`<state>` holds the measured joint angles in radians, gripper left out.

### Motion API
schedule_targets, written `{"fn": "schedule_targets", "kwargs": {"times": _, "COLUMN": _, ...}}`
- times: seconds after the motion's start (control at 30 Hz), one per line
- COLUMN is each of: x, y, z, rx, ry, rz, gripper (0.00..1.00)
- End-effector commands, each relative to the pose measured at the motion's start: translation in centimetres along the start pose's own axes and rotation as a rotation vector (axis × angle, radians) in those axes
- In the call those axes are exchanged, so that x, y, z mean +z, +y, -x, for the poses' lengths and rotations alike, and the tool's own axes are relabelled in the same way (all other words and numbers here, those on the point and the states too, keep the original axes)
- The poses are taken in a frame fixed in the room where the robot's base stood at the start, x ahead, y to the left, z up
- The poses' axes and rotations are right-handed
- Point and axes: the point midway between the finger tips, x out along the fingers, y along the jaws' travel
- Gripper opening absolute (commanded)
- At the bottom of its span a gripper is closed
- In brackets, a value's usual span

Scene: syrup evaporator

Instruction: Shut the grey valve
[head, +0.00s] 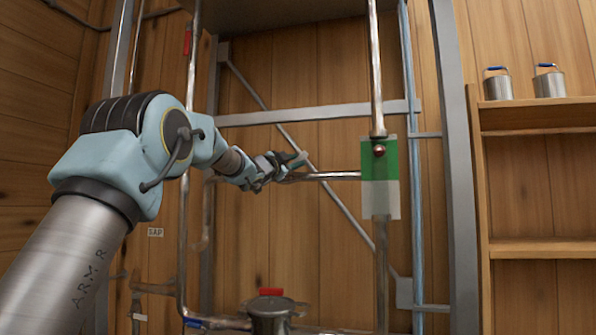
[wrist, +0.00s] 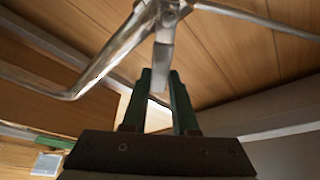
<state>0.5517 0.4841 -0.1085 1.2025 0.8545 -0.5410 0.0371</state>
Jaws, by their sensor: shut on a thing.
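The grey valve shows in the wrist view as a flat grey lever (wrist: 164,58) hanging from a fitting on a metal pipe (wrist: 115,55). My gripper (wrist: 166,76) has its two dark green fingers close on either side of the lever's end, shut on it. In the head view my arm reaches from the left, and my gripper (head: 299,162) is at the left part of a horizontal pipe (head: 330,176). The grey lever is too small and covered to make out there.
A green and white plate (head: 380,190) is on the upright pipe right of my gripper. A red handle (head: 188,40) is at upper left, a blue handle (head: 194,323) at lower left. A lidded metal pot (head: 270,313) stands below. Metal frame posts (head: 452,150) flank the pipes.

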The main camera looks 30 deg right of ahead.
Motion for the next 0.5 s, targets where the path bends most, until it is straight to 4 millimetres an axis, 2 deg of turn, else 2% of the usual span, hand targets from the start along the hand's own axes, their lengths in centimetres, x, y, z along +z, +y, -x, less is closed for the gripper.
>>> {"fn": "schedule_targets", "kwargs": {"times": 0.5, "x": 1.0, "y": -2.8, "z": 0.4, "rx": -0.186, "ry": -0.002, "rz": 0.45, "gripper": 0.0}}
